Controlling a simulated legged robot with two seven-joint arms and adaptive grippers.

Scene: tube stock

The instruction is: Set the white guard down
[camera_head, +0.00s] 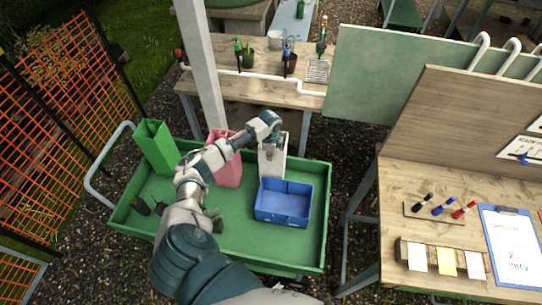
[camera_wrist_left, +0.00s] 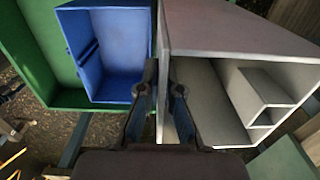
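The white guard (camera_head: 272,168) is a tall, open-topped box shape, upright behind the blue bin (camera_head: 284,222) at the green cart's (camera_head: 322,200) far side. My left gripper (camera_head: 271,146) is at its top. In the left wrist view the gripper (camera_wrist_left: 163,95) has one finger on each side of the white guard's (camera_wrist_left: 225,38) wall and looks closed on it. A smaller square channel shows inside the guard. The guard's base is hidden by the blue bin, so I cannot tell whether it touches the cart floor. My right gripper is not in view.
A pink guard (camera_head: 229,172) stands left of the white one, partly behind my arm. A green guard (camera_head: 155,147) stands at the cart's far left. A wooden table (camera_head: 262,90) is behind, and a workbench (camera_head: 400,185) is at right. Bare cart floor (camera_head: 245,245) shows in front.

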